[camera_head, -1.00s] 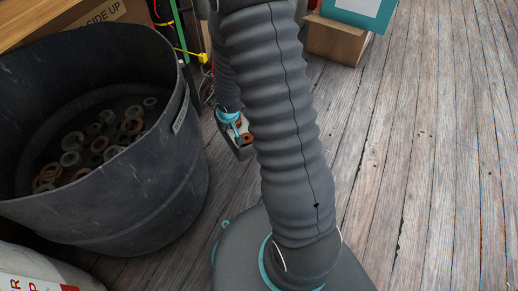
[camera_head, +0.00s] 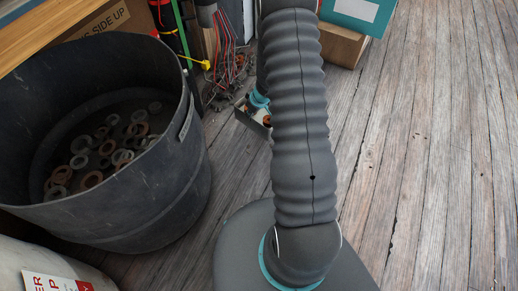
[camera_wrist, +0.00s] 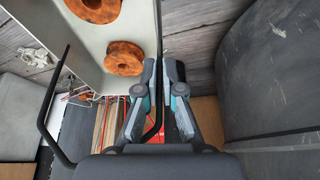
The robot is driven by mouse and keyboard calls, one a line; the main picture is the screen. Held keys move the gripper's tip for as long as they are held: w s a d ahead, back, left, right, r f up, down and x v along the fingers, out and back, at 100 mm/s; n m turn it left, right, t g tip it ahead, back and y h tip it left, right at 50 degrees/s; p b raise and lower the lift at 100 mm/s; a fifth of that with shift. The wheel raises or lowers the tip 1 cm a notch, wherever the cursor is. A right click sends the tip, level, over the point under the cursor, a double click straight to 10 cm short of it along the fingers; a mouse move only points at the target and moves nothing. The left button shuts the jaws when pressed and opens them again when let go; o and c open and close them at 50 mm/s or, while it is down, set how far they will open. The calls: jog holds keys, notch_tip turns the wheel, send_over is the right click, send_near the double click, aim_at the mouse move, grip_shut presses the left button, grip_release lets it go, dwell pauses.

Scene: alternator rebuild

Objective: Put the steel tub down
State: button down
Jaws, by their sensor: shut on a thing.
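The steel tub (camera_wrist: 142,25) is a light grey, straight-sided container holding rust-brown rings. It fills the upper left of the wrist view. My gripper (camera_wrist: 162,68) is shut on the tub's thin wall at its right side in that view. In the head view the tub (camera_head: 244,114) shows only in part, left of my arm, with rings inside. My arm hides the rest of it and most of the gripper. I cannot tell whether the tub's underside touches the floor.
A large black bin (camera_head: 150,205) with several washers stands at left; its dark wall is close on the right of the wrist view. Loose wires (camera_head: 232,68) lie behind the tub. A cardboard box (camera_head: 340,45) stands at the back. The plank floor (camera_head: 430,150) at right is clear.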

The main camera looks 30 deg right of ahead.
jog(key=s+d+f+n+p, duration=0.1)
jog(key=d, duration=0.2)
jog(key=s+d+f+n+p, duration=0.1)
jog(key=d, duration=0.2)
jog(key=s+d+f+n+y+p, duration=0.1)
jog(key=s+d, duration=0.1)
jog(key=d, duration=0.1)
jog(key=shift+d+f+g+p, duration=0.1)
jog(key=shift+f+g+p, duration=0.2)
jog(key=shift+f+p, duration=0.05)
jog(key=shift+s+f, duration=0.15)
jog(key=shift+f, duration=0.05)
jog(key=s+a+f+b, duration=0.2)
jog(key=a+f+b, duration=0.2)
jog(key=a+f, duration=0.7)
jog(key=shift+a+f+b, duration=0.1)
jog(key=shift+f+b, duration=0.05)
jog(key=shift+b, duration=0.25)
jog(key=c, duration=1.3)
grip_release()
